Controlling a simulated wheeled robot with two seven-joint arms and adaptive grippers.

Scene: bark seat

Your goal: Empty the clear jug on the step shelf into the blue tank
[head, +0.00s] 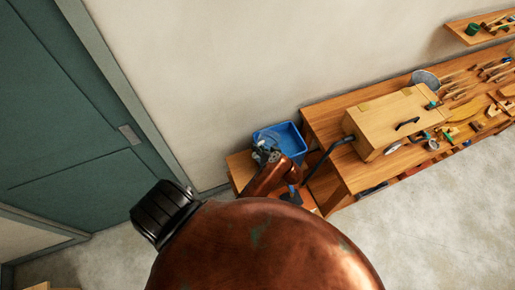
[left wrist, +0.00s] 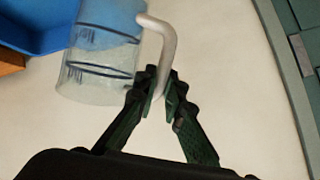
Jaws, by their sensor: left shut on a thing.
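The blue tank (head: 291,137) stands on a low wooden surface against the wall in the head view. Its side also shows at the upper left of the left wrist view (left wrist: 30,28). The clear jug (left wrist: 98,75) has dark bands and a pale handle (left wrist: 168,45). My left gripper (left wrist: 160,92) is shut on this handle, with the jug beside the fingers. In the head view my left gripper (head: 270,157) is small, at the tank's near left side. Part of the jug overlaps the tank in the wrist view; its contents and exact tilt are unclear. My right gripper is out of view.
A wooden workbench (head: 345,170) stands right of the tank, with a wooden box (head: 390,120), a metal bucket (head: 425,78) and several tools. A dark bent bar (head: 330,153) shows near the bench's left end. A green door (head: 70,110) is at left. Open floor lies in front.

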